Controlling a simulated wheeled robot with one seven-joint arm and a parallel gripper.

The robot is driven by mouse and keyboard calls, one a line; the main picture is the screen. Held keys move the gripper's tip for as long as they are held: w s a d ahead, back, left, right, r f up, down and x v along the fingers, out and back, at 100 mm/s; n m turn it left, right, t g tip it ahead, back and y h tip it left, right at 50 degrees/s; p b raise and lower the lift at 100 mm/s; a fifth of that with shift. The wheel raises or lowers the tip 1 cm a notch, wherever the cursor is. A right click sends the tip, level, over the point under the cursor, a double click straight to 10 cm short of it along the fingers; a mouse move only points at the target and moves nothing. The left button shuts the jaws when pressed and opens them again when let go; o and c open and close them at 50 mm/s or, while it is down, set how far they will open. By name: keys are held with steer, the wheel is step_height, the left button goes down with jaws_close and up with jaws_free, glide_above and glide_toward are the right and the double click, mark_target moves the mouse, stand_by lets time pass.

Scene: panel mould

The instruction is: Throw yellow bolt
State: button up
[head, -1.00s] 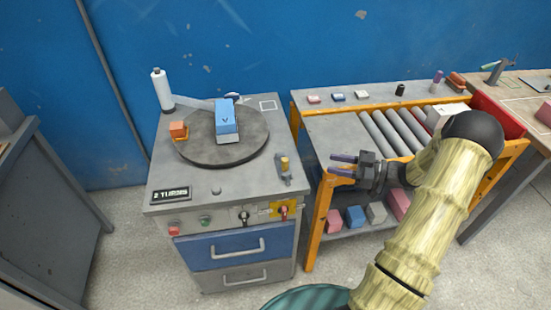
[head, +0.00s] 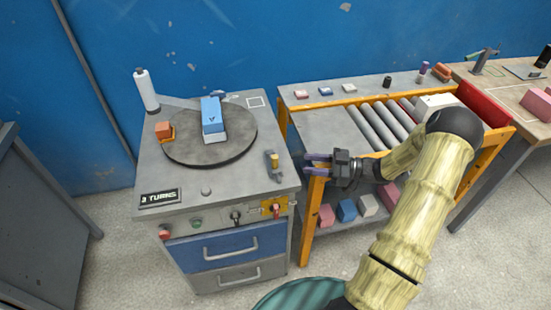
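A small yellow-topped bolt (head: 274,161) stands in a grey bracket at the right edge of the grey cabinet top (head: 225,183) in the head view.
A round dark turntable (head: 185,149) carries a blue block (head: 212,115) and an orange block (head: 163,130). A white-handled crank (head: 146,90) stands behind left. A display (head: 160,197) reads 3 TURNS. An orange-framed roller bench (head: 320,125) stands right, under my arm.

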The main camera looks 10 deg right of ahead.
mark_target(275, 159)
steer(key=x, duration=1.1)
steer(key=shift+p, duration=0.35)
steer(key=shift+w+a, duration=0.15)
steer(key=shift+a, duration=0.25)
steer(key=shift+d, duration=0.2)
jaws_close()
